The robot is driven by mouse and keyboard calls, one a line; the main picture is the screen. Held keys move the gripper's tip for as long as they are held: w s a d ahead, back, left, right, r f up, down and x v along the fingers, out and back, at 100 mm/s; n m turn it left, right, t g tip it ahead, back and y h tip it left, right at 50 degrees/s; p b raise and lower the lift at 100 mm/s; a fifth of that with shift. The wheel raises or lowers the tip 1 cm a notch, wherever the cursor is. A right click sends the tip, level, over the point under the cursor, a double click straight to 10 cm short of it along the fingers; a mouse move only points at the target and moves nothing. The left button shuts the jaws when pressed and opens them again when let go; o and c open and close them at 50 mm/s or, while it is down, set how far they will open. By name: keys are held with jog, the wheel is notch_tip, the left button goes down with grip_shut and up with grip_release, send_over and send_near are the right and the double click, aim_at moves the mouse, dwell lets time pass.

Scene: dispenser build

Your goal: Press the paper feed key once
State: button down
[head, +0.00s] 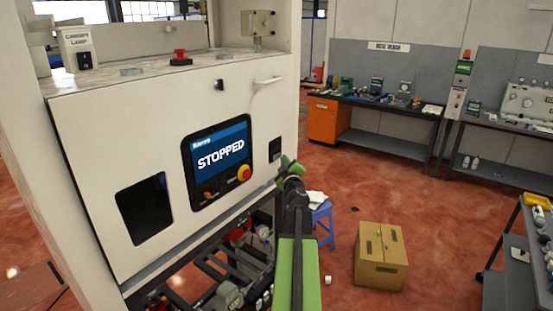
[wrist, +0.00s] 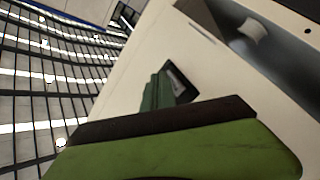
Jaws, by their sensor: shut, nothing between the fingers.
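A white machine cabinet (head: 120,110) fills the left of the head view. Its front carries a dark screen panel (head: 187,170) reading STOPPED, with a red-and-yellow knob and small orange-lit buttons. A small dark plate (head: 275,149) sits near the cabinet's right edge. No label naming a paper feed key is readable, so I cannot tell which part it is. My gripper (head: 290,168) is shut and empty, just below and right of that plate. In the wrist view, my gripper's dark green fingertip (wrist: 154,92) is beside a small dark plate (wrist: 180,82) and partly hides it; contact cannot be told.
Below the cabinet front is open machinery with a gauge (head: 264,232). A blue stool (head: 321,222) and a cardboard box (head: 381,262) stand on the red floor to the right. Workbenches (head: 385,146) line the back wall. Floor between is mostly clear.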

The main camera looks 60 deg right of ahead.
jog(key=shift+w, duration=0.1)
dwell(0.4)
jog(key=shift+w, duration=0.35)
jog(key=shift+w, duration=0.4)
dwell(0.6)
jog(key=shift+s, duration=0.85)
jog(key=s, duration=0.5)
dwell(0.9)
